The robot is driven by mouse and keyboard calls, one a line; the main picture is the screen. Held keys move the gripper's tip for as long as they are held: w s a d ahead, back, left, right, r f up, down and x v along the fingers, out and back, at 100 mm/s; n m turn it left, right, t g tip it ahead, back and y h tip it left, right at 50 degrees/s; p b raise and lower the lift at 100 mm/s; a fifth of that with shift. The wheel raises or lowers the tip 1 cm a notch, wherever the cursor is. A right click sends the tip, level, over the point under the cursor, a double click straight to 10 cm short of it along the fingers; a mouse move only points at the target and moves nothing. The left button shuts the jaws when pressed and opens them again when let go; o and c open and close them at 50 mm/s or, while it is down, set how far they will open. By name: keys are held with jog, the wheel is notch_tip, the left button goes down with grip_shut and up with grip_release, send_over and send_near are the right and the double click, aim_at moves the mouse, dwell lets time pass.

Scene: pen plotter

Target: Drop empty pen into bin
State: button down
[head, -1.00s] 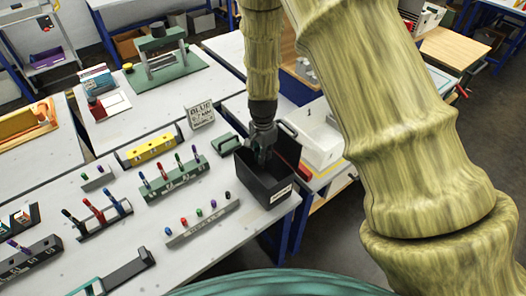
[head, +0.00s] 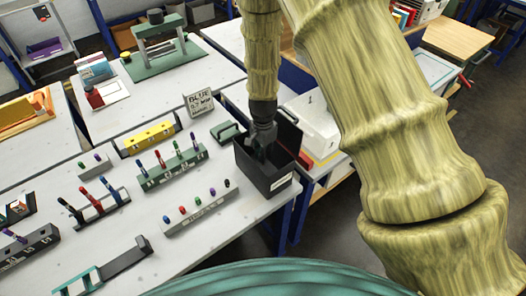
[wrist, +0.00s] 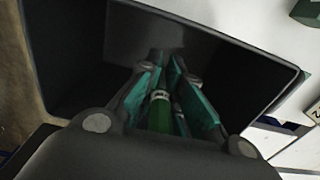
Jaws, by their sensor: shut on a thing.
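My gripper (head: 262,150) points down into the black bin (head: 268,180) at the table's right corner. In the wrist view the gripper (wrist: 170,95) is shut on a green pen (wrist: 160,112), held between the teal finger pads. The pen's light-ringed end shows between the fingers, and its other end is hidden. The dark walls of the bin (wrist: 75,50) surround the fingertips in the wrist view. In the head view the pen cannot be made out.
Bare tabletop (head: 235,225) lies in front.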

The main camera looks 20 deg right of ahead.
jog(key=c, duration=1.5)
grip_release()
jog(key=shift+r, duration=0.1)
notch_tip(320, 180, up, 12)
jog(key=shift+f, duration=0.1)
